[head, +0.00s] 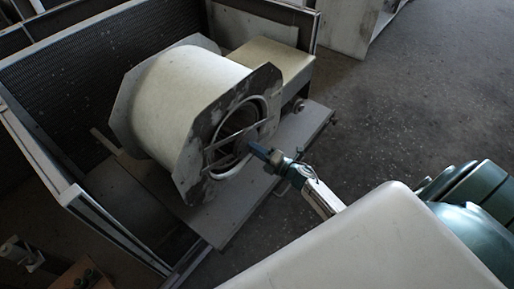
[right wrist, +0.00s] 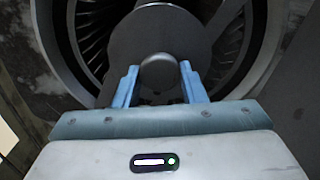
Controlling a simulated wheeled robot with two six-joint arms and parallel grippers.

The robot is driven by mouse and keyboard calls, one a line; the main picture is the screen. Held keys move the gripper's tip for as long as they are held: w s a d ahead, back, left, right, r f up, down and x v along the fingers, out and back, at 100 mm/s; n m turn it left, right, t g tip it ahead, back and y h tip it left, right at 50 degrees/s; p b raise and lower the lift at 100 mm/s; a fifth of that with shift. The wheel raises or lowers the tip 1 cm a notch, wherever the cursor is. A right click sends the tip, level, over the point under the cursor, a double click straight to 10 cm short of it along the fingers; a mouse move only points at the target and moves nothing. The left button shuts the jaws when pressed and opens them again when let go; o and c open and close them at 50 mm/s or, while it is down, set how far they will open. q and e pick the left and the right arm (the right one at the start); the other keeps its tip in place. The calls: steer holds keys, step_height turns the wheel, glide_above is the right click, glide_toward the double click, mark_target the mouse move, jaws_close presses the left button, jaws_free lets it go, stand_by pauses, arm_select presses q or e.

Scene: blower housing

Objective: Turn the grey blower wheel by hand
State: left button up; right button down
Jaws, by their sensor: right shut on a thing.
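The grey blower wheel (head: 226,153) sits inside the round opening of a pale drum-shaped housing (head: 185,95) with flat metal end plates. In the right wrist view the dark vanes of the wheel (right wrist: 88,45) show around a grey round disc (right wrist: 185,30) with a rounded hub knob (right wrist: 158,72) at its centre. My right gripper (head: 256,150) reaches the opening from the right. Its blue fingers (right wrist: 158,80) are shut on the hub knob, one on each side. Most of the wheel is hidden inside the housing. My left gripper is not in view.
The housing stands on a grey metal base (head: 225,215) beside a cream box (head: 272,60). A mesh-sided panel (head: 60,75) closes it in behind and on the left. Bare concrete floor (head: 420,90) lies open to the right. A small brown block (head: 82,275) is at bottom left.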

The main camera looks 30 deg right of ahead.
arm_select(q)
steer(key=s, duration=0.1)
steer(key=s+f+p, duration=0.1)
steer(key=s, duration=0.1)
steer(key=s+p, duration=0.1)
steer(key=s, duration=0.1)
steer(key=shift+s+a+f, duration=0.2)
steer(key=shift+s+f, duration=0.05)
arm_select(e)
steer(key=m, duration=0.4)
steer(key=shift+r, duration=0.1)
steer(key=shift+m, duration=0.3)
steer(key=c, duration=0.9)
jaws_free()
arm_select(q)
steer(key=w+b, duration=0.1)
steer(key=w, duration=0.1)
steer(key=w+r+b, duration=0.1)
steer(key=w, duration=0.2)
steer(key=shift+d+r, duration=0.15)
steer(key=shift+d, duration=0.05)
arm_select(e)
steer(key=v, duration=1)
steer(key=shift+s+d, duration=0.2)
steer(key=shift+s, duration=0.15)
